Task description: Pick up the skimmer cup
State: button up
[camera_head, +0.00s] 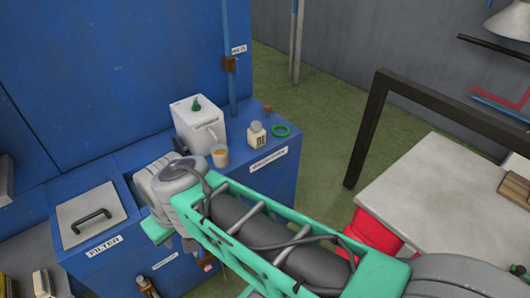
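A small pale cup with a tan inside (220,156) stands upright on the blue cabinet top, just in front of a white jug-like container (190,127). It looks like the skimmer cup, but I cannot read a label on it. My arm, with a green frame and grey joints, reaches from the lower right across the front of the cabinet. Its grey far end is left of and nearer than the cup, with a visible gap between them. My gripper's fingers are not visible; the arm's end hides them or they are out of sight.
A small white bottle (256,134) and a green ring (281,131) stand right of the cup. A lidded box marked FILTER (98,215) is at left. A pale table (425,195) and a dark frame (367,130) are at right. Green floor lies between.

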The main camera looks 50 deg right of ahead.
aim_at(220, 153)
jog(key=z, duration=0.1)
jog(key=k, duration=0.4)
jog(key=z, duration=0.75)
jog(key=i, duration=0.5)
jog(key=k, duration=1.3)
jog(key=u, duration=0.95)
jog(key=i, duration=1.6)
jog(key=z, duration=0.5)
